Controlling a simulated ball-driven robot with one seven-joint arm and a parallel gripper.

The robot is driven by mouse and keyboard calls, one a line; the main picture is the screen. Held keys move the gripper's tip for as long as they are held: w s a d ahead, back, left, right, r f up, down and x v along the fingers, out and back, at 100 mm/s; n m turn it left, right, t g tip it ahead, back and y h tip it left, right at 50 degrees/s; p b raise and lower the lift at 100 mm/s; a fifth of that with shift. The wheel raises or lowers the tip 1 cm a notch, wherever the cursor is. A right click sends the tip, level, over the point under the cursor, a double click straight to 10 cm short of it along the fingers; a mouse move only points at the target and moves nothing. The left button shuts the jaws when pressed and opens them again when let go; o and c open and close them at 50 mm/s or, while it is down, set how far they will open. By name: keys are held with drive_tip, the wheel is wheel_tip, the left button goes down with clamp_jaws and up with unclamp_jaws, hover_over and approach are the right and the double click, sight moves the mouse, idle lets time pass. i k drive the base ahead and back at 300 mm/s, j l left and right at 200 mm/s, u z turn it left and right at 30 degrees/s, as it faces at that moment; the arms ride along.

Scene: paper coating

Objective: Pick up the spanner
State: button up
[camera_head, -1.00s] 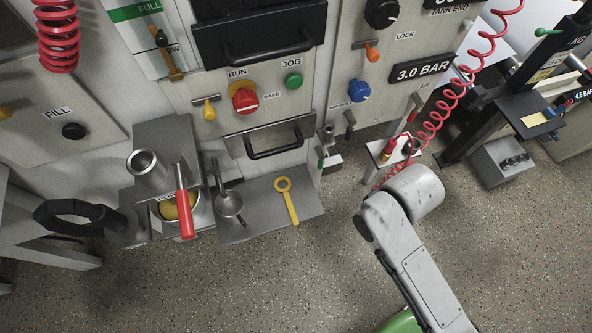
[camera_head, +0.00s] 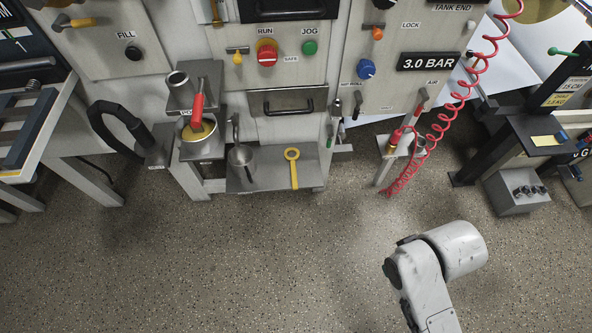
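The spanner (camera_head: 293,168) is yellow with a ring at its upper end. It lies on a grey metal shelf (camera_head: 262,183) at the front of the machine, left of centre in the head view. My arm shows at the lower right, apart from the shelf, with bare floor between. My gripper is not visible in this view.
A ladle (camera_head: 241,157) lies left of the spanner, beside a pot (camera_head: 201,143) with a red-handled tool (camera_head: 198,108). A drawer handle (camera_head: 288,106) is above the shelf. A coiled red hose (camera_head: 440,122) hangs to the right. The speckled floor (camera_head: 250,260) in front is clear.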

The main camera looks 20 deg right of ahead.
sight(295, 186)
drive_tip(key=i+j, duration=0.9)
drive_tip(key=i, duration=0.15)
